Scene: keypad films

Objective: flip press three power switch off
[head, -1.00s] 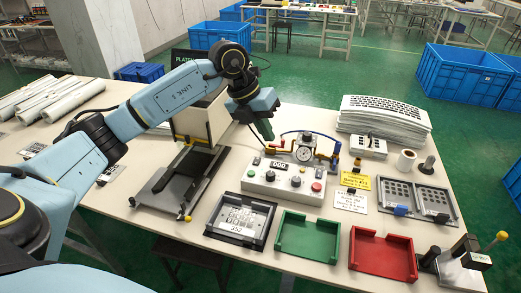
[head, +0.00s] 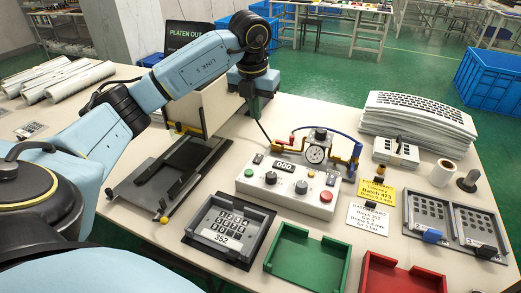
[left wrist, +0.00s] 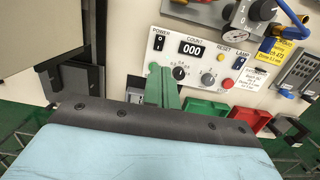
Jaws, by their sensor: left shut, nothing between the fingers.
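The white control box (head: 262,187) stands in the middle of the table. Its panel has a 000 counter, knobs, a green button and a red button. The black power switch (head: 258,158) is at its upper left; it also shows under the POWER label in the left wrist view (left wrist: 159,44). Which way its lever leans is too small to tell. My left gripper (head: 255,116) is shut and empty, its green fingers pointing down above and behind the box's left end. My right gripper is out of view.
A press with a black base (head: 165,175) and upright plate stands left of the box. A gauge with piping (head: 316,153) stands behind the box. A keypad fixture (head: 228,225), green tray (head: 301,262) and red tray (head: 400,278) lie in front. Stacked sheets (head: 418,122) are at back right.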

